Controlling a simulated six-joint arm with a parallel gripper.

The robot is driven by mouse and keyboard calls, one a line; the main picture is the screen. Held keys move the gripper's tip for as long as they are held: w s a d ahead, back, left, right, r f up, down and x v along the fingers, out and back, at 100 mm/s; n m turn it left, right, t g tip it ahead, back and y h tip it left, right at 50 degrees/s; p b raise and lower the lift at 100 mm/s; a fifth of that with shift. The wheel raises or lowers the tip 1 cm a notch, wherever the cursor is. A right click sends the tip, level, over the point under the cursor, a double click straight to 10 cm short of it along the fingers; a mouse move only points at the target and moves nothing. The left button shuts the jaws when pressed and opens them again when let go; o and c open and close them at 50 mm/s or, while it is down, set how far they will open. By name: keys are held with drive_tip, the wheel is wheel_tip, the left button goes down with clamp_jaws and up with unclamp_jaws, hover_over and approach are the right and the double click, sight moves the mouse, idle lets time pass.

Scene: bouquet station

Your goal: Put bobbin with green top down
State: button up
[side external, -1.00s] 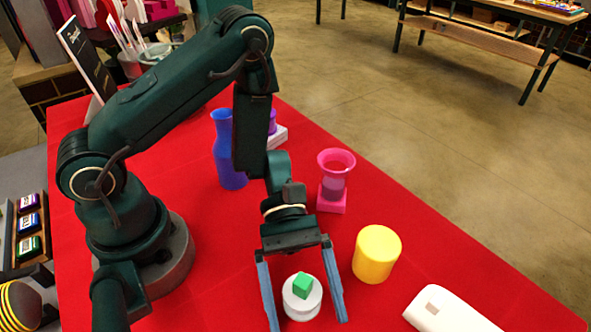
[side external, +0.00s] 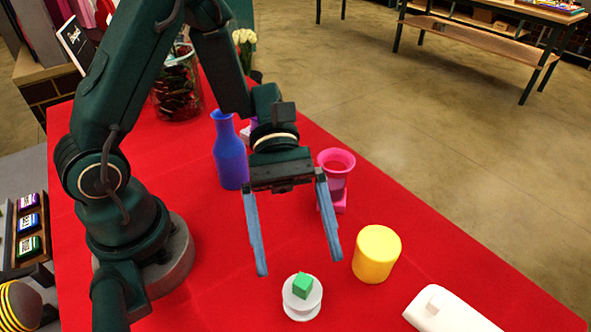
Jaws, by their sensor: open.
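The white bobbin (side external: 301,306) stands upright on the red tabletop near the front middle. Its green top (side external: 302,285), a small green block, sits on its upper face. My gripper (side external: 300,263) is open and empty. Its two blue-grey fingers hang above and behind the bobbin in the picture, apart from it.
A yellow cylinder (side external: 377,255) stands right of the bobbin, with a white rounded object (side external: 450,311) farther right. A pink flared vase (side external: 336,162) and a blue bottle (side external: 230,152) stand behind. The red table (side external: 210,270) is bare left of the bobbin.

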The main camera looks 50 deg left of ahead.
drive_tip(key=shift+s+a+r+m+y, duration=0.2)
drive_tip(key=shift+s+r+m+y, duration=0.1)
drive_tip(key=shift+m+y, duration=0.25)
drive_tip(key=a+r+m+t+y, duration=0.6)
drive_tip(key=a+m+t+y, duration=0.4)
drive_tip(key=a+m+y, duration=0.1)
drive_tip(key=shift+s+a+r+m+t, duration=0.2)
drive_tip(key=shift+a+m+t, duration=0.3)
drive_tip(key=shift+a, duration=0.45)
